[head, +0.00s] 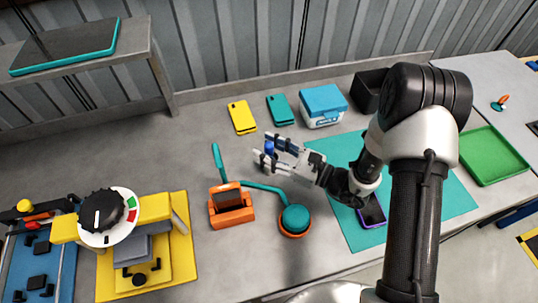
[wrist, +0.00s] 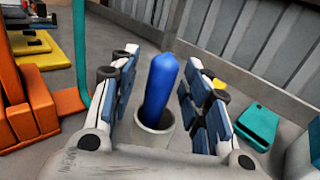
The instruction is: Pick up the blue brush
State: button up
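The blue brush (wrist: 160,88) shows as a smooth blue handle standing out of a small grey cup (wrist: 154,132) in the wrist view. Its lower end is hidden inside the cup. My gripper (wrist: 166,82) is open, with one finger on each side of the handle and a visible gap on both sides. In the head view my gripper (head: 268,154) reaches left over the bench, and a bit of the blue brush (head: 269,147) shows between its fingers. The cup is hard to make out there.
An orange holder (head: 232,208) and a teal round head in an orange dish (head: 294,232) stand close in front. A yellow phone (head: 242,117), a teal phone (head: 280,109) and a blue-lidded box (head: 322,104) are behind. A yellow dial fixture (head: 175,265) stands front left.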

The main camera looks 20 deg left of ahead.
jog(key=c, duration=0.9)
jog(key=shift+c, duration=0.2)
